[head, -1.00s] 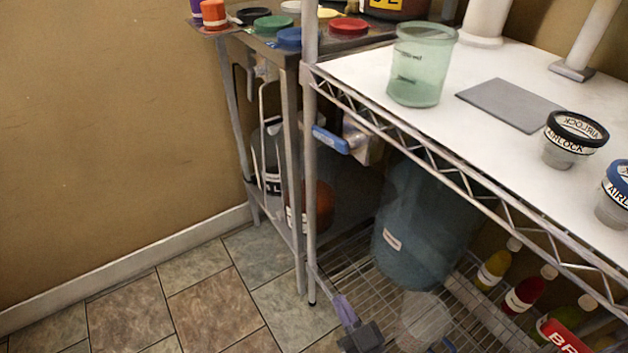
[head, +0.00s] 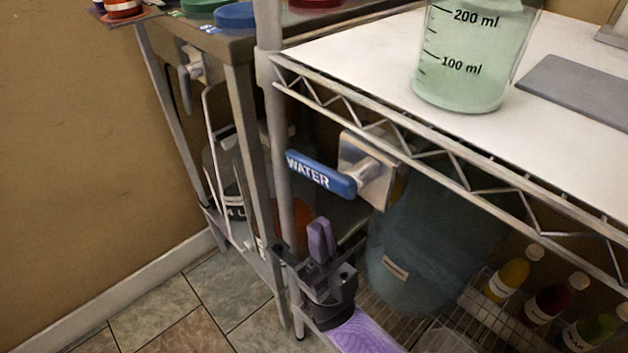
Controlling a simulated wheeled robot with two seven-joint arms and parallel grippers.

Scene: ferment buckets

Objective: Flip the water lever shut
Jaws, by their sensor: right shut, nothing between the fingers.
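The water lever (head: 321,175) is a blue handle marked "WATER" on a metal mount (head: 367,172) under the front edge of the white shelf. The handle points to the left, tilted slightly up toward its free end. My right gripper (head: 321,240) is below the lever, with its purple fingers pointing up. It is shut and empty, and apart from the handle. My left gripper is out of view.
A wire rack with a white top shelf (head: 380,62) holds a green measuring cup (head: 468,50). A large blue-grey bucket (head: 420,245) stands behind and right of my gripper. Bottles (head: 508,278) stand at lower right. A steel table (head: 238,85) adjoins on the left.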

